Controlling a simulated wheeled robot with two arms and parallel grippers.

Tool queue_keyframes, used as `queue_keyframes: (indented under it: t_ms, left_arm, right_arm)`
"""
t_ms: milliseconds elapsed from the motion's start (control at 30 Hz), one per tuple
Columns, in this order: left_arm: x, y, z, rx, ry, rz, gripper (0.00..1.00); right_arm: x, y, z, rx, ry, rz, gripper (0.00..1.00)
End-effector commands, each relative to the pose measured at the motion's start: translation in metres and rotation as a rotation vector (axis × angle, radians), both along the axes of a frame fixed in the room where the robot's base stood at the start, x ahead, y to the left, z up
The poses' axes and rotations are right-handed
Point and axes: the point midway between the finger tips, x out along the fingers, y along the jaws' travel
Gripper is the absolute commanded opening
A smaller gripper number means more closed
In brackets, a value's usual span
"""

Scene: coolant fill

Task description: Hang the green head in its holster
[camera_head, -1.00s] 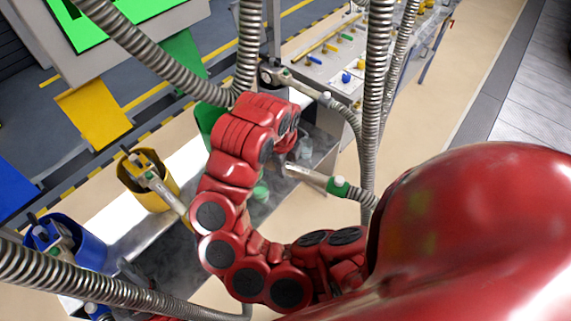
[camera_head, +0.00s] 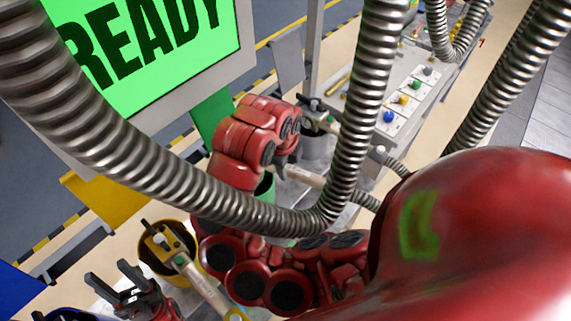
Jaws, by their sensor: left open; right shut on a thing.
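The green head (camera_head: 306,177) is a pale, tube-like nozzle. My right gripper (camera_head: 285,165) is shut on its near end. A thick ribbed hose crosses in front of its other end, so its green collar is hidden. The green holster (camera_head: 265,187) is a green cup just below and left of the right gripper, partly covered by my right arm and the hose. I cannot tell whether the head touches it. My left gripper (camera_head: 113,285) is open and empty at the lower left, beside the yellow head.
The yellow head (camera_head: 205,285) sits in a yellow holster (camera_head: 152,262). Another head (camera_head: 318,112) stands in a grey holster (camera_head: 317,150) behind my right gripper. A screen (camera_head: 150,45) reads READY. Ribbed hoses hang across the view. A bench with coloured knobs (camera_head: 408,98) is beyond.

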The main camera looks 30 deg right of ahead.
Motion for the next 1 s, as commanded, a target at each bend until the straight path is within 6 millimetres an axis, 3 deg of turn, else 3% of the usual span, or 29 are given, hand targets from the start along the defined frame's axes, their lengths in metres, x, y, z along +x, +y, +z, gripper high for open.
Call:
queue_keyframes:
  t_ms: [567, 1000]
  left_arm:
    - [0.0, 0.0, 0.0, 0.0, 0.0, 0.0, 0.5]
    - [0.0, 0.0, -0.023, 0.0, 0.0, 0.0, 0.5]
  right_arm:
    - [0.0, 0.001, 0.0, -0.009, -0.007, -0.003, 0.0]
    - [-0.001, 0.001, -0.037, -0.008, -0.004, -0.002, 0.0]
